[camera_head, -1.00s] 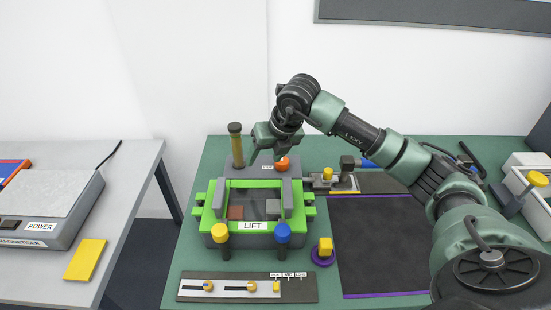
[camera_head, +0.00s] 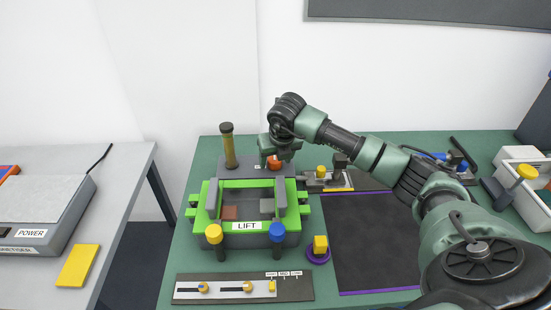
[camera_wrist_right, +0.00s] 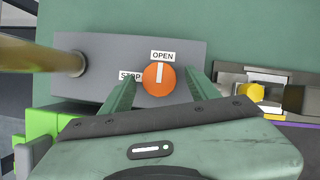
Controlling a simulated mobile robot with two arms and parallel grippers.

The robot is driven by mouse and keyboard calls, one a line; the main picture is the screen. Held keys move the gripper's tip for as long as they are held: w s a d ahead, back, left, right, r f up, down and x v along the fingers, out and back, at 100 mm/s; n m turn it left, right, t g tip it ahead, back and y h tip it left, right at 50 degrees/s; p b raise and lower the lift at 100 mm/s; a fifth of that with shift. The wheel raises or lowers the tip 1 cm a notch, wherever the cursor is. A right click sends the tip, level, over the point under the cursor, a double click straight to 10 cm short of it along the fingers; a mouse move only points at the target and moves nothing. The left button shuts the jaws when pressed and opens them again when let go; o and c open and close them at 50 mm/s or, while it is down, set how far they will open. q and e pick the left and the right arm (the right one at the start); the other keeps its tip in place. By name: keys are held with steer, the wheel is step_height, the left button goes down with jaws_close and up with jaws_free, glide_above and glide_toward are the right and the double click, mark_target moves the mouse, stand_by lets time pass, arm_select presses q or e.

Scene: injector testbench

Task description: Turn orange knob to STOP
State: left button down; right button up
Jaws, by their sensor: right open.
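The orange knob (camera_wrist_right: 159,79) sits on a grey panel (camera_wrist_right: 90,50) behind the green frame. Its white mark points up at the OPEN label (camera_wrist_right: 163,55) in the right wrist view. The STOP label (camera_wrist_right: 130,76) is to its left, partly covered by a finger. My right gripper (camera_wrist_right: 160,88) is open, with one finger on each side of the knob. I cannot tell whether the fingers touch it. In the head view, my right gripper (camera_head: 272,160) hangs over the panel and the knob (camera_head: 276,162) shows partly behind it. My left gripper is out of view.
A brown and yellow post (camera_head: 229,146) stands left of the knob. The green LIFT frame (camera_head: 243,232) is in front, with yellow and blue knobs. A small fixture with a yellow knob (camera_head: 320,170) is at the right. The dark mat (camera_head: 370,240) is clear.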

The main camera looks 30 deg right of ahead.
jaws_close()
steer(key=shift+d+f+n+y+b, duration=0.15)
steer(key=shift+n+y+b, duration=0.35)
steer(key=shift+n+b, duration=0.85)
steer(key=shift+n+y+b, duration=0.3)
steer(key=shift+n+b, duration=0.15)
steer(key=shift+n, duration=0.5)
steer(key=n+y+b, duration=0.1)
steer(key=n, duration=0.1)
steer(key=shift+w+d+n, duration=0.1)
steer(key=shift+d+n, duration=0.05)
steer(key=shift+n, duration=0.15)
steer(key=n, duration=0.2)
steer(key=n+y+b, duration=0.1)
steer(key=n+g+y, duration=0.1)
steer(key=n, duration=0.1)
steer(key=shift+w+d+r+n, duration=0.1)
steer(key=shift+w+r+n, duration=0.05)
steer(key=shift+r+n, duration=0.15)
steer(key=n+g, duration=0.1)
steer(key=n, duration=0.1)
steer(key=n+y+b, duration=0.1)
steer(key=n, duration=0.2)
steer(key=shift+w+d+g, duration=0.1)
steer(key=shift+w+g, duration=0.05)
steer(key=shift+g, duration=0.25)
jaws_free()
steer(key=shift+f, duration=0.1)
